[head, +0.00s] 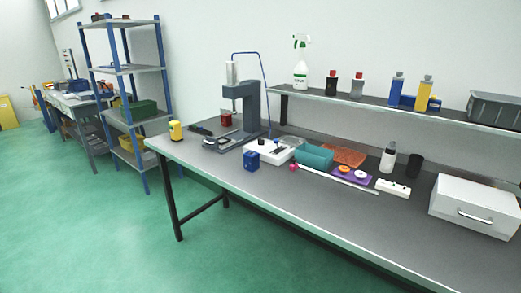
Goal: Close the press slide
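A grey bench press (254,108) stands upright near the left end of the workbench (290,195). A pale cylinder (231,72) sits on top of its overhanging head, and a thin blue hose loops up behind it. A small red block (226,118) shows under the head, above the dark base plate (221,142). I cannot tell which part is the press slide or how far it stands open. Neither of my grippers is in view.
Right of the press lie a blue block (252,160), a white control box (268,152), a teal bin (313,156) and a white drawer box (476,207). A shelf (400,105) with bottles runs behind. A blue-post rack (128,95) stands left. The green floor (90,230) in front is clear.

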